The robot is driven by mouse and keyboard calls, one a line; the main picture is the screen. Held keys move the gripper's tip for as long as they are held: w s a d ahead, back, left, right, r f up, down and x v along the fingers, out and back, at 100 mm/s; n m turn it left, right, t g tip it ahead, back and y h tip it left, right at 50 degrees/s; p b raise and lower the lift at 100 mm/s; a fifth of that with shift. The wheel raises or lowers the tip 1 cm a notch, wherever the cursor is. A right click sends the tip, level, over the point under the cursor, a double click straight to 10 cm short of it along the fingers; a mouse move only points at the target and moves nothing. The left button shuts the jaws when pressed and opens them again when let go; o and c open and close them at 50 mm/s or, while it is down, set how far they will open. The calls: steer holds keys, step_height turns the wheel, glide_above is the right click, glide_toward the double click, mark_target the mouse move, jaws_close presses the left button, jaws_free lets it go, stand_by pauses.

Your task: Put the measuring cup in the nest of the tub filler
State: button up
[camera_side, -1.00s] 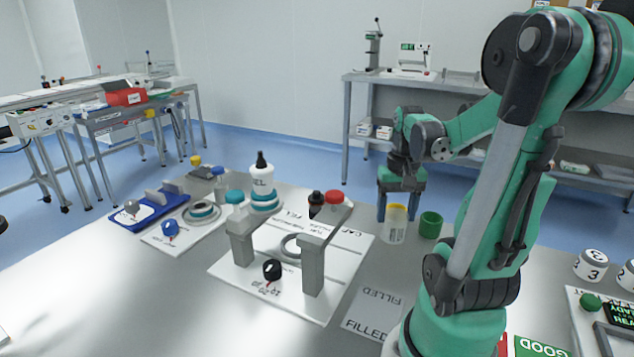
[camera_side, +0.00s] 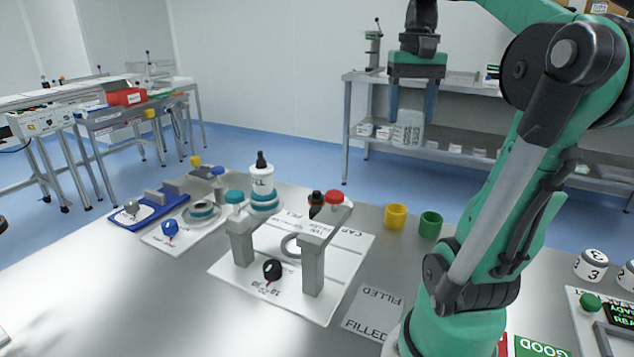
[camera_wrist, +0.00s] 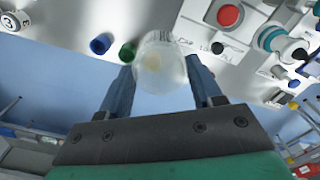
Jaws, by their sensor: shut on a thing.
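The measuring cup (camera_side: 408,132) is a clear, whitish cup with faint markings. My gripper (camera_side: 411,122) is shut on it, a blue finger on either side, and holds it upright in the air, well above the table. In the wrist view the translucent cup (camera_wrist: 162,72) sits between the fingers (camera_wrist: 162,68). The tub filler (camera_side: 313,265) is a white plate with a grey frame, a red button (camera_side: 334,197) and a black knob (camera_side: 272,269). Its nest, a grey ring (camera_side: 288,246), looks empty and is partly hidden by the frame.
Yellow (camera_side: 395,216) and green (camera_side: 431,225) cups stand right of the filler; a blue one (camera_wrist: 102,43) shows in the wrist view. A FILLED mat (camera_side: 372,312) lies in front. Left are a white bottle (camera_side: 262,182) and a blue tray (camera_side: 130,213).

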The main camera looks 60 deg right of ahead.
step_height(320, 180, up, 3)
steer(key=shift+f, duration=0.15)
steer(key=w+a, duration=0.3)
steer(key=w, duration=0.6)
steer(key=w+a, duration=0.3)
steer(key=w, duration=0.6)
steer(key=shift+m, duration=0.4)
steer(key=f, duration=2.5)
steer(key=shift+s+f, duration=0.15)
steer(key=shift+s, duration=0.25)
steer(key=shift+f, duration=0.1)
steer(key=o, duration=1.2)
steer(key=shift+c, duration=0.2)
